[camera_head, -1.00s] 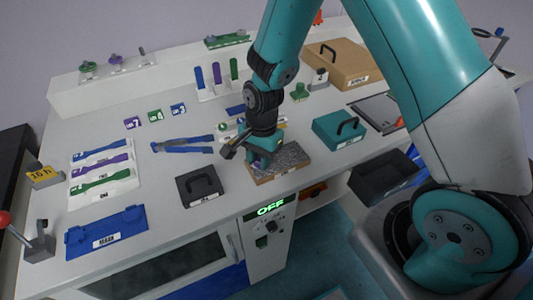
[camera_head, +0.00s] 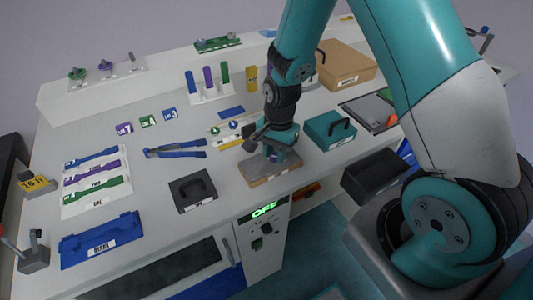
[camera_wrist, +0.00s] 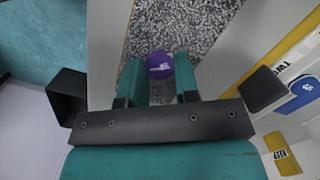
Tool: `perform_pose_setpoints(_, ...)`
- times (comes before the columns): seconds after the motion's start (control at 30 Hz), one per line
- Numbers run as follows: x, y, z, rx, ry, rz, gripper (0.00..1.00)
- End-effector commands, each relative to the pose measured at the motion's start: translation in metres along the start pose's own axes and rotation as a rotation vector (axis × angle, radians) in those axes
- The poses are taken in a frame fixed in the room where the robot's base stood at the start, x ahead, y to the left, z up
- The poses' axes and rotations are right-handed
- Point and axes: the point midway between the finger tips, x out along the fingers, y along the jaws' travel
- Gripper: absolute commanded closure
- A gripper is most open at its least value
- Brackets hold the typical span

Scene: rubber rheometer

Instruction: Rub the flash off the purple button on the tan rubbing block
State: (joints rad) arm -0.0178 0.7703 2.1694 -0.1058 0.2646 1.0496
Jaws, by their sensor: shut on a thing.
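My gripper (camera_wrist: 159,80) is shut on the purple button (camera_wrist: 159,65), whose round face with a pale mark shows between the two teal fingers in the wrist view. The rubbing block (camera_head: 257,168) has a tan wooden edge and a grey speckled top, which also shows beneath the button in the wrist view (camera_wrist: 205,25). In the head view my gripper (camera_head: 270,158) points down at the right part of the block. The button is mostly hidden there. I cannot tell whether it touches the speckled surface.
A black lidded box (camera_head: 193,190) stands left of the block, and a teal box with a handle (camera_head: 330,131) stands to its right. Blue tongs (camera_head: 175,150) lie behind to the left. A dark open bin (camera_head: 375,176) is below the bench edge at right.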

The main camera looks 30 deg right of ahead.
Motion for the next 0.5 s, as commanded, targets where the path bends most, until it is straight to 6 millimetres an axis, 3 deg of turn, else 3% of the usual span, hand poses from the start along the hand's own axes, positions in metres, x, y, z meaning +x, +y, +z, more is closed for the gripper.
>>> perform_pose_setpoints(0.5,-0.005,0.018,-0.027,0.003,-0.001,0.000,0.90)
